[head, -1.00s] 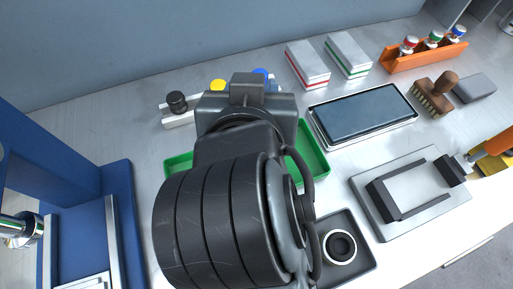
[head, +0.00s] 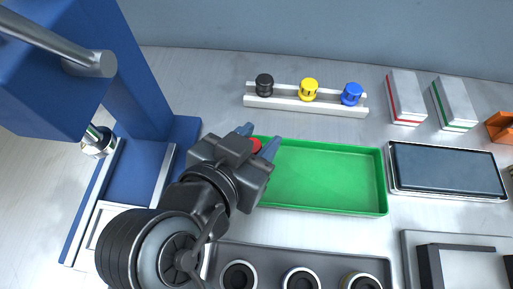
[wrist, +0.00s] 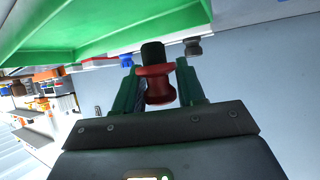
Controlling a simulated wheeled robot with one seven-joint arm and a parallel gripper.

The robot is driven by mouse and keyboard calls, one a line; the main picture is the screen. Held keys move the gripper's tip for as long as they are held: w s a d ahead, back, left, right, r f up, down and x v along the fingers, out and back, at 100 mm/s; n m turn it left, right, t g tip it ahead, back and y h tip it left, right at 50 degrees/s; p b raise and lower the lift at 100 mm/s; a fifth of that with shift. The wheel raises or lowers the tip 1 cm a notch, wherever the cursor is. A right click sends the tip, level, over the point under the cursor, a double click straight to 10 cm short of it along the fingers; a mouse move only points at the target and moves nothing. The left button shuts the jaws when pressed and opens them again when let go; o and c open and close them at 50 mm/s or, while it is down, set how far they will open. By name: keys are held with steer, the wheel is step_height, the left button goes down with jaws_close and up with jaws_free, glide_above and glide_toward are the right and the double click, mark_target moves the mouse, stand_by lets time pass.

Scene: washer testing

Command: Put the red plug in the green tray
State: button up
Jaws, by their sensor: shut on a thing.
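My gripper (head: 258,138) is shut on the red plug (head: 255,146), which shows as a small red patch between the fingers in the head view. In the wrist view the red plug (wrist: 156,86) sits between the two fingertips, with a black end pointing away from the gripper. The green tray (head: 384,196) lies on the bench just right of my gripper. The gripper is at the tray's left end and covers that corner. In the wrist view the green tray (wrist: 90,35) fills the upper left. The visible tray floor is empty.
A white rack (head: 290,104) behind the tray holds black, yellow and blue plugs. A blue press (head: 150,90) stands at the left. A grey tray (head: 330,258) with several rings lies in front. A dark screen (head: 445,170) lies right of the green tray.

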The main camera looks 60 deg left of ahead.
steer(key=shift+f, duration=2)
steer(key=shift+f, duration=0.2)
steer(key=o, duration=1)
steer(key=shift+r, duration=0.1)
steer(key=shift+r, duration=0.25)
steer(key=shift+s+d, duration=0.15)
steer(key=shift+s, duration=0.2)
steer(key=v, duration=1.1)
steer(key=shift+s, duration=0.1)
